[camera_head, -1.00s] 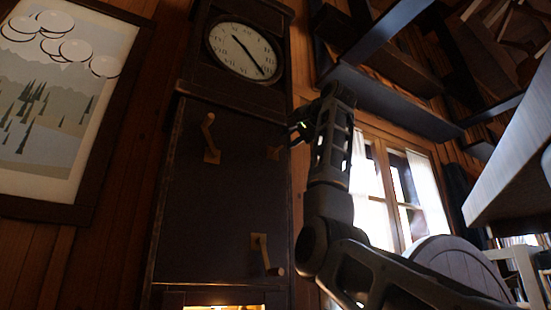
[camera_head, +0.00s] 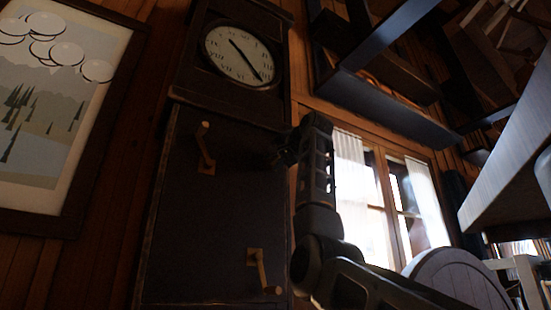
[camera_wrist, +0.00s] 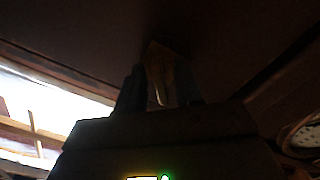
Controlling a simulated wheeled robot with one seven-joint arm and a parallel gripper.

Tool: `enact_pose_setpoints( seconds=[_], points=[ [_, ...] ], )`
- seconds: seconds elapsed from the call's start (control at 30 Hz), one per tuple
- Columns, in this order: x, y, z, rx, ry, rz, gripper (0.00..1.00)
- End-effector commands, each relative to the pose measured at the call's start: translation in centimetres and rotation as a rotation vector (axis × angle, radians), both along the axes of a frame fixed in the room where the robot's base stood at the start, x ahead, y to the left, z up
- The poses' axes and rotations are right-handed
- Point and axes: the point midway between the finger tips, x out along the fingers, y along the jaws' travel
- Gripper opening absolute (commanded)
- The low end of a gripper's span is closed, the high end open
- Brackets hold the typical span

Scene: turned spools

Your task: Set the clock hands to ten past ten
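The tall dark clock's pale round dial (camera_head: 222,62) is at the top of the head view. One hand (camera_head: 237,46) points to the upper left and the other (camera_head: 256,72) to the lower right. A brass crank with a wooden knob (camera_head: 204,150) is on the upper left of the case, another (camera_head: 260,270) on the lower right. My gripper (camera_head: 283,154) is at the case's upper right edge, hiding a third mount there. In the wrist view, its fingers (camera_wrist: 160,92) stand apart around a brass-coloured crank part (camera_wrist: 160,68); contact is unclear in the dark.
A framed landscape picture (camera_head: 45,150) hangs left of the clock. A bright curtained window (camera_head: 375,200) is behind my arm. A dark beam or shelf (camera_head: 385,105) is at upper right, and a pale tabletop edge (camera_head: 510,160) at right. A round-backed chair (camera_head: 455,278) is below.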

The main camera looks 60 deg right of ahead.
Motion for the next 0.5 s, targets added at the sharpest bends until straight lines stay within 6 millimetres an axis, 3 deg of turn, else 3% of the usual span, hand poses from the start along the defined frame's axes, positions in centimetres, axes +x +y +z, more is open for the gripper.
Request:
enact_pose_setpoints(
  seconds=[0.13, 0.5],
  points=[
    [-0.02, 0.01, -0.02, 0.0, 0.0, 0.0, 0.34],
    [-0.05, 0.02, -0.01, 0.0, 0.0, 0.0, 0.0]
  ],
)
